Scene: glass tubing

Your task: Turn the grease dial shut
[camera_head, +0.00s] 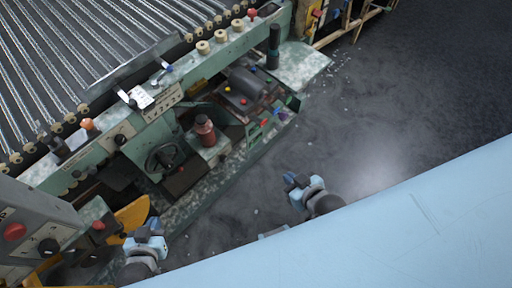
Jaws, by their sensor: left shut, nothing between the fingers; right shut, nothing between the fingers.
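The green machine (235,48) has several controls, and I cannot tell for sure which one is the grease dial. A small dark round knob (120,139) is on its front panel. A dark handwheel (163,157) sits lower in a recess. A dark red canister (205,131) stands to the right of the handwheel. My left gripper (153,225) is shut and empty at the lower left, apart from the machine's controls. My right gripper (290,180) is shut and empty over the dark floor, right of the machine.
A grey control box (35,235) with a red button stands at the lower left, near a yellow part (132,214). Metal rollers (90,45) fill the upper left. A dark motor-like unit (246,88) sits on the machine. The dark floor (410,90) at right is clear.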

